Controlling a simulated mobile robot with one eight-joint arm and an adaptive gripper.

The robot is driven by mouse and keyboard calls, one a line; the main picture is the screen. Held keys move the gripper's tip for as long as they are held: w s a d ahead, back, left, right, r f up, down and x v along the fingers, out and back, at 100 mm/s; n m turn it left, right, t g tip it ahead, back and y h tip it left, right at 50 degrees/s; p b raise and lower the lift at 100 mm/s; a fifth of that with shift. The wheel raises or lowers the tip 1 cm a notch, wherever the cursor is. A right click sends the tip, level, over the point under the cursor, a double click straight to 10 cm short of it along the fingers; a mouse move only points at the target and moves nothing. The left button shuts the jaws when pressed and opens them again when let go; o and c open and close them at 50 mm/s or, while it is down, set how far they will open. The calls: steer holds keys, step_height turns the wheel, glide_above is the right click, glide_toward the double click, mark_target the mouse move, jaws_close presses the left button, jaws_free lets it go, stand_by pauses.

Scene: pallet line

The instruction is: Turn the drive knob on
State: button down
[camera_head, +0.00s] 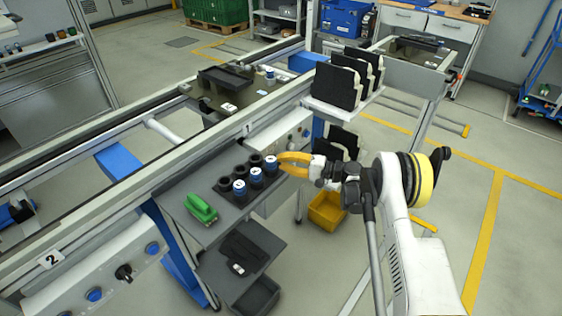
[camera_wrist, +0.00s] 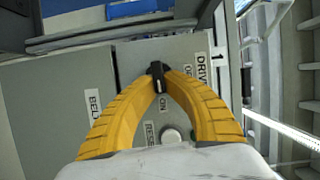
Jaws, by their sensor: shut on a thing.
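The drive knob (camera_wrist: 158,72) is a small black knob on a grey control panel (camera_wrist: 60,85). My gripper (camera_wrist: 159,82) has its two yellow curved fingers closed around the knob, one tip on each side. The knob's handle looks roughly in line with the picture's vertical, and an "ON" label sits just below it. A "DRIVE" label is to its right. In the head view my gripper (camera_head: 281,163) is at the panel marked 1 (camera_head: 282,128), and the knob is hidden there.
A pale round button (camera_wrist: 171,136) sits below the knob by the "RESET" label. Black parts stand in a white rack (camera_head: 345,108) behind. A yellow bin (camera_head: 326,210) is below.

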steer(key=shift+a+m, duration=0.2)
steer(key=shift+m, duration=0.2)
steer(key=c, duration=1.5)
jaws_free()
steer(key=shift+s+a, duration=0.1)
steer(key=shift+o, duration=0.2)
steer(key=v, duration=1.2)
steer(key=shift+f, duration=0.15)
